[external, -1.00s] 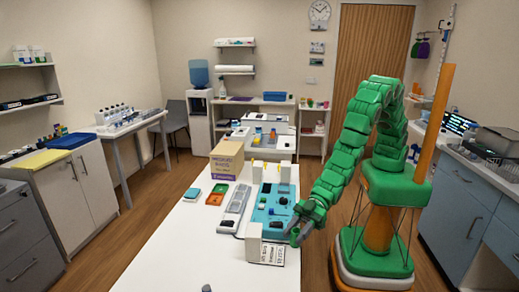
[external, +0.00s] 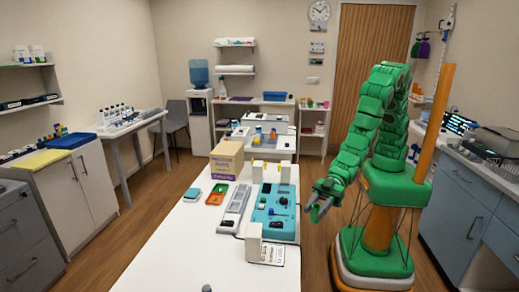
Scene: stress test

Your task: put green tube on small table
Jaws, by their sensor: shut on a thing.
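My gripper (external: 316,211) is just right of the long white table (external: 185,255), over the floor beside its right edge. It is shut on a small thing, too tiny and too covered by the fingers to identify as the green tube. No green tube shows clearly elsewhere. A narrow light table (external: 150,121) with several bottles stands by the left wall. Another low white table (external: 283,143) with small items stands beyond the long table. Which one is the small table is not clear.
On the long table are a teal device (external: 275,208), a grey strip-like device (external: 234,209), a cardboard box (external: 228,159) and small trays (external: 215,194). The table's near left part is clear. A counter (external: 465,165) stands at right. Floor is open at left.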

